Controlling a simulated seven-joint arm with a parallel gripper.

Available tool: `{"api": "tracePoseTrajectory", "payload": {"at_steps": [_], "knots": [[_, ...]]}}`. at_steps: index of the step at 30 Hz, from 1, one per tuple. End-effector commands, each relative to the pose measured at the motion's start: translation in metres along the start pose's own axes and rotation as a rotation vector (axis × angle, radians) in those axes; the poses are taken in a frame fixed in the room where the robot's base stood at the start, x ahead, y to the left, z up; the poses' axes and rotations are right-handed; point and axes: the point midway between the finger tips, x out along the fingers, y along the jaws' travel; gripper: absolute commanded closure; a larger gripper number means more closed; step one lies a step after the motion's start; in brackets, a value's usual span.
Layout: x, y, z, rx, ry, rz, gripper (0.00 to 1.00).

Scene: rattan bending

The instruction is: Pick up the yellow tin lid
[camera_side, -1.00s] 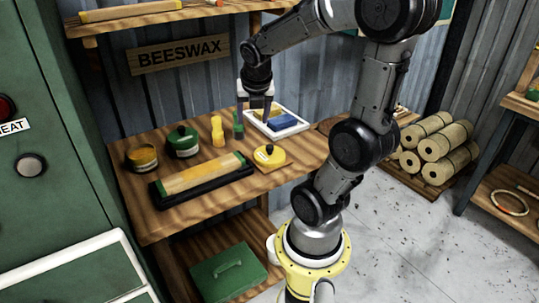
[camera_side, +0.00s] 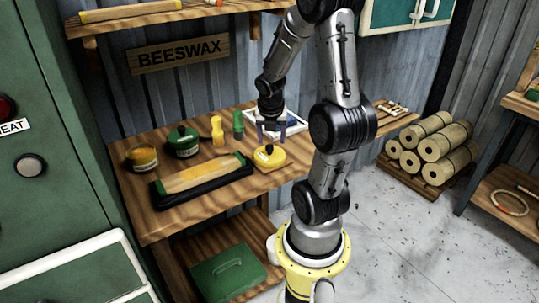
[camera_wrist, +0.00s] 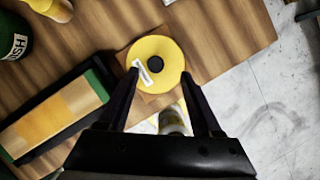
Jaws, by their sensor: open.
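The yellow tin lid (camera_side: 269,156) is round, with a black knob in its middle and a small white label. It lies near the right front of the wooden bench. In the wrist view the lid (camera_wrist: 166,52) is on a brown square piece, ahead of and between my fingertips. My gripper (camera_side: 271,139) is above and just behind the lid in the side view. In the wrist view my gripper (camera_wrist: 160,75) is open, its two dark fingers apart with nothing between them. I cannot tell the exact height above the lid.
A black tray with a yellow-green block (camera_side: 203,178) lies left of the lid. A green tin (camera_side: 183,142), a yellow bottle (camera_side: 217,131) and a green bottle (camera_side: 238,125) stand behind. A white tray (camera_side: 297,123) is at the back right. The bench's front edge is close to the lid.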

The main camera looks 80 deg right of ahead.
Motion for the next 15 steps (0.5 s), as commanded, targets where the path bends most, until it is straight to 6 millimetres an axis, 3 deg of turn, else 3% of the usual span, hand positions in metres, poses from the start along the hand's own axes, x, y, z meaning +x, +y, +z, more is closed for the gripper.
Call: {"api": "tracePoseTrajectory", "payload": {"at_steps": [9,15], "knots": [[0.037,0.007,-0.001,0.000,0.002,-0.002,0.34],[0.049,0.007,-0.002,-0.001,0.002,-0.001,0.34]]}}
